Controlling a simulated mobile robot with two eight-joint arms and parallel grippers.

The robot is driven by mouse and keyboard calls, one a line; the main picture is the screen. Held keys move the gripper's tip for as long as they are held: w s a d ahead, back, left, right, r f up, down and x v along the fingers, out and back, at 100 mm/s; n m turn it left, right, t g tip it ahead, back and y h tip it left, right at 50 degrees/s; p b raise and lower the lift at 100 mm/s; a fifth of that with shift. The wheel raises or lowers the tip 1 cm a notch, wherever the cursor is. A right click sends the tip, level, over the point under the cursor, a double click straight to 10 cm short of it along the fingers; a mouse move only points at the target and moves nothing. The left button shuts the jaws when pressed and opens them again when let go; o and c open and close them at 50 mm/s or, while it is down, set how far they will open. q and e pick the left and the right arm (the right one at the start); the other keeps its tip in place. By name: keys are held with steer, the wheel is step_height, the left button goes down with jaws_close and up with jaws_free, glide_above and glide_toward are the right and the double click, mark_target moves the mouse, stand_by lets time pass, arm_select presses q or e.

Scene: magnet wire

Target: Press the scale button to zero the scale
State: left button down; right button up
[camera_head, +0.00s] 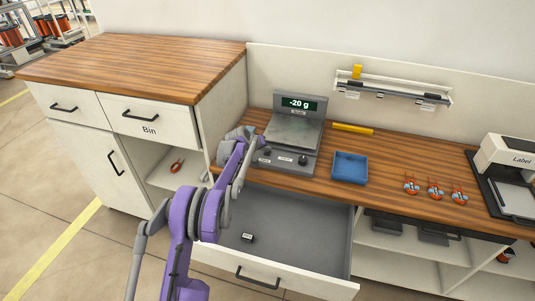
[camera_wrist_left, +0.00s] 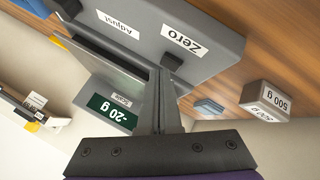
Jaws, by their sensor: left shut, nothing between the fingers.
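The grey scale (camera_head: 292,130) stands on the wooden counter, and its display (camera_head: 299,104) reads -20 g. The wrist view shows the scale upside down, with the display (camera_wrist_left: 112,113) also at -20 g. A black button (camera_wrist_left: 172,61) sits beside the "Zero" label (camera_wrist_left: 184,40).
A 500 g weight (camera_wrist_left: 267,100) is beside the scale. A blue tray (camera_head: 350,167) and several orange-red items (camera_head: 435,189) lie to the right. A label printer (camera_head: 507,165) stands at far right.

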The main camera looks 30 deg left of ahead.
mark_target(266, 154)
arm_select(q)
steer(key=shift+f, duration=0.45)
stand_by(0.6)
steer(key=shift+r, duration=0.85)
steer(key=shift+r+p, duration=1.6)
steer(key=shift+r, duration=0.95)
steer(key=shift+d, duration=0.1)
